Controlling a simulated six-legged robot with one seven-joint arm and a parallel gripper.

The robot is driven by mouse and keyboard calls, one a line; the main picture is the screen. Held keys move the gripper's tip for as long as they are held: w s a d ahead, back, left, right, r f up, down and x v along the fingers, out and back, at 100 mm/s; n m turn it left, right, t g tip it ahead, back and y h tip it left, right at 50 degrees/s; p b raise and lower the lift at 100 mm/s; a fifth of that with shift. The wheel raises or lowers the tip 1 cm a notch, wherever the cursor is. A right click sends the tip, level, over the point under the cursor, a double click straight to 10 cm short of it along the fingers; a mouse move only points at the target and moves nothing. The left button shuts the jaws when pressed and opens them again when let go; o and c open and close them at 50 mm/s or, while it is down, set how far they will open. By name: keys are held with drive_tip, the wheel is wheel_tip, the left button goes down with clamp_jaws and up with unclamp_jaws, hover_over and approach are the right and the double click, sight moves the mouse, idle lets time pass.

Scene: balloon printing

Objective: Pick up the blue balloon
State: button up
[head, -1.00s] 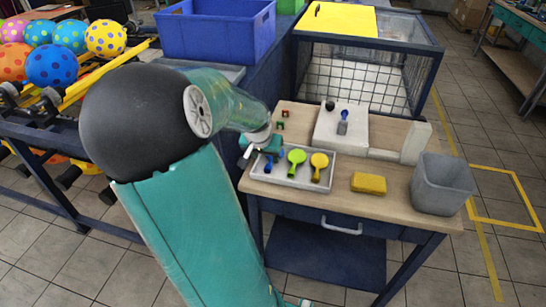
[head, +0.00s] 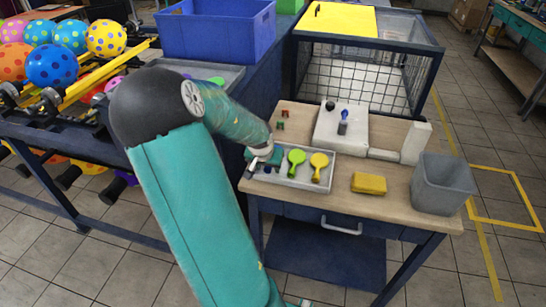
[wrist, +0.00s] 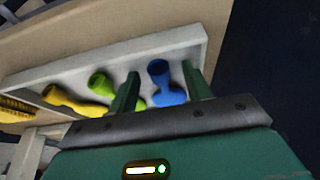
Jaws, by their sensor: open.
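The blue balloon (wrist: 166,85) lies deflated in the white tray, at its right end in the wrist view. My gripper (wrist: 160,70) is open, with one green finger on each side of the blue balloon; whether they touch it cannot be told. In the head view my gripper (head: 258,162) is at the left end of the tray (head: 325,183) and hides most of the blue balloon. A green balloon (head: 294,161) and a yellow balloon (head: 318,167) lie beside it in the tray.
A yellow sponge-like block (head: 369,183) and a grey bin (head: 442,184) are on the table's right. A white block (head: 340,132) with small items stands behind the tray. Inflated dotted balloons (head: 106,38) rest on a rack at left.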

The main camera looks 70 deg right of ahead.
drive_tip(key=c, duration=0.9)
drive_tip(key=shift+o, duration=0.2)
drive_tip(key=shift+r, duration=0.15)
